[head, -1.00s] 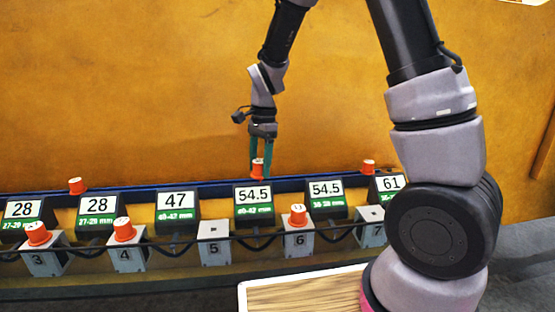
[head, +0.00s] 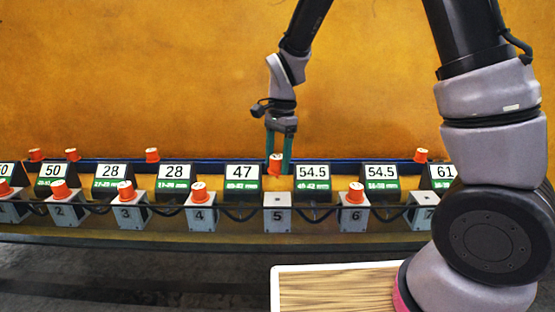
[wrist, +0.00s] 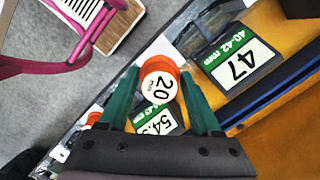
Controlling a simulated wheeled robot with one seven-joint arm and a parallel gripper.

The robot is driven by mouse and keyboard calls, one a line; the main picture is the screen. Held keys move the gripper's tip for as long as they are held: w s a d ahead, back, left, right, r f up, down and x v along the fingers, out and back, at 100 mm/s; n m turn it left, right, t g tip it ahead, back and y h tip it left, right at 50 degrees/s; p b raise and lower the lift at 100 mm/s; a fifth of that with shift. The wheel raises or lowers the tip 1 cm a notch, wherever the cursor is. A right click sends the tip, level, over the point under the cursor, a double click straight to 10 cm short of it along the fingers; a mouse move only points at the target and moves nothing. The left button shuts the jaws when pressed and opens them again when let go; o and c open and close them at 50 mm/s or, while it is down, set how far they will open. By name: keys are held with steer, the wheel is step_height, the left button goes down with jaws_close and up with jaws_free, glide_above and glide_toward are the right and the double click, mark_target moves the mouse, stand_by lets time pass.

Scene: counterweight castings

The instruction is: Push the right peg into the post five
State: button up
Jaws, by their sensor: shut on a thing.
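My gripper (head: 279,160) is shut on an orange peg (head: 275,163) with a white top. In the wrist view the peg (wrist: 159,83) sits between the green fingers, and its top reads 20 mm. Post five (head: 277,212) is a grey block marked 5 with a bare top and a small dark hole. The held peg is above and behind post five, apart from it, in line with it left to right. It hangs between the signs 47 (head: 242,178) and 54.5 (head: 313,178).
Orange pegs stand on neighbouring posts, such as post four (head: 199,217) and post six (head: 352,218). Post seven (head: 424,217) has a bare top. More pegs, one behind the signs (head: 152,155), stand on the back ledge. Black cables loop between posts. A wood-topped tray (head: 340,290) is in front.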

mark_target(277, 177)
steer(key=shift+f, duration=2.8)
steer(key=shift+f, duration=1.6)
steer(key=o, duration=1.5)
steer(key=shift+c, duration=0.2)
steer(key=r, duration=0.7)
steer(key=w+d+r, duration=0.1)
steer(key=r, duration=0.2)
steer(key=shift+r, duration=0.3)
